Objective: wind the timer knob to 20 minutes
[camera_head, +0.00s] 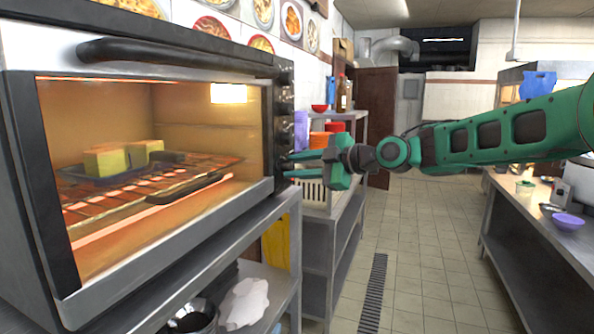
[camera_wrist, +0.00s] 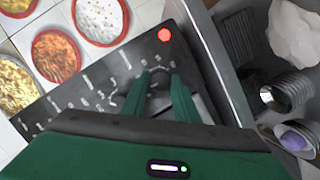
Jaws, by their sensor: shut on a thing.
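The toaster oven (camera_head: 160,59) stands at the left in the head view, its door shut and its inside lit. Its dark control panel (camera_wrist: 95,88) carries a column of knobs along the right side. My gripper (camera_head: 289,166) reaches in from the right at the lower part of this panel. In the wrist view, its two green fingers (camera_wrist: 161,82) are closed on a dark knob (camera_wrist: 158,77), one on each side. The knob is partly hidden by the fingers, and its pointer and the minute marks cannot be read. A red light (camera_wrist: 164,34) glows on the panel beyond the fingertips.
Yellow blocks (camera_head: 107,160) lie on a dark tray on the oven rack. The oven stands on a steel shelf unit (camera_head: 235,245) with bowls below. A shelf with orange and red containers (camera_head: 335,127) is behind my gripper. The tiled aisle (camera_head: 420,250) is clear.

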